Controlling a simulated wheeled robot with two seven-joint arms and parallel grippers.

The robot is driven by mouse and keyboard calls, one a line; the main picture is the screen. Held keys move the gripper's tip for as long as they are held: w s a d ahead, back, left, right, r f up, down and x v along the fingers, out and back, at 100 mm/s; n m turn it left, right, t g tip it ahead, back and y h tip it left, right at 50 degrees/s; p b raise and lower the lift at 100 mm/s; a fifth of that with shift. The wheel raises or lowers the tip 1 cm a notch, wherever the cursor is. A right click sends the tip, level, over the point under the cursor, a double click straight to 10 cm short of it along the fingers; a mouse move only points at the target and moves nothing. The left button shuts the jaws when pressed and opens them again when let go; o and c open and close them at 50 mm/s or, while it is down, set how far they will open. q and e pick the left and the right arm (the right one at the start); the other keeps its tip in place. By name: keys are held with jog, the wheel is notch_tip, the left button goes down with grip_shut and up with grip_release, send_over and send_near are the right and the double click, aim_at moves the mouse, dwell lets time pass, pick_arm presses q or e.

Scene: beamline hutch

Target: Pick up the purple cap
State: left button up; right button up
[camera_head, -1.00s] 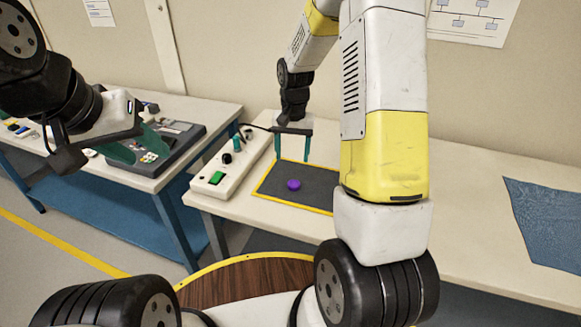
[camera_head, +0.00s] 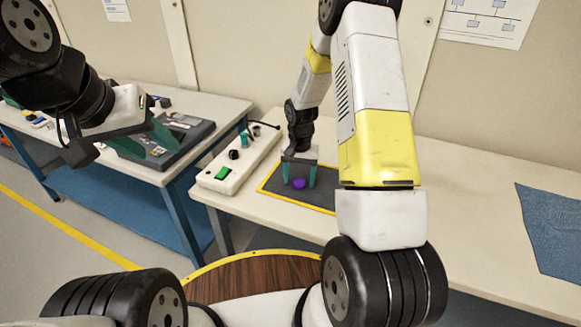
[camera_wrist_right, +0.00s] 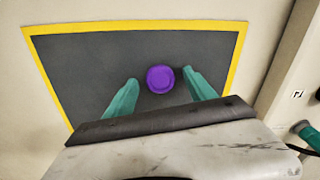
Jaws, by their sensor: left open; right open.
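The purple cap (camera_head: 299,184) is a small round disc on the dark grey mat (camera_head: 325,198) with a yellow border. In the right wrist view the cap (camera_wrist_right: 160,79) lies between and slightly beyond the tips of the two teal fingers, with a gap on each side. My right gripper (camera_head: 299,178) is open and points down over the mat, its fingers on either side of the cap. It also shows in the right wrist view (camera_wrist_right: 163,82). My left gripper (camera_head: 140,142) is open and empty at the upper left, away from the cap.
A white control box (camera_head: 236,163) with a green button and black knobs stands just left of the mat. A blue cloth (camera_head: 552,228) lies at the right of the table. A second table (camera_head: 120,167) at left carries a dark device. The tabletop right of the mat is largely clear.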

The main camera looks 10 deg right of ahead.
aim_at(298, 182)
grip_shut()
jog(key=shift+r, duration=0.85)
jog(key=shift+s+a+r, duration=0.15)
jog(key=shift+a+r, duration=0.05)
jog(key=shift+r, duration=0.9)
jog(key=s+a, duration=0.3)
jog(key=s, duration=0.1)
jog(key=s+a, duration=0.3)
jog(key=s, duration=0.1)
jog(key=s+a+r, duration=0.1)
jog(key=s+a, duration=0.2)
jog(key=s, duration=0.1)
jog(key=shift+s+a+r, duration=0.1)
jog(key=shift+s+a, duration=0.05)
jog(key=shift+a, duration=0.15)
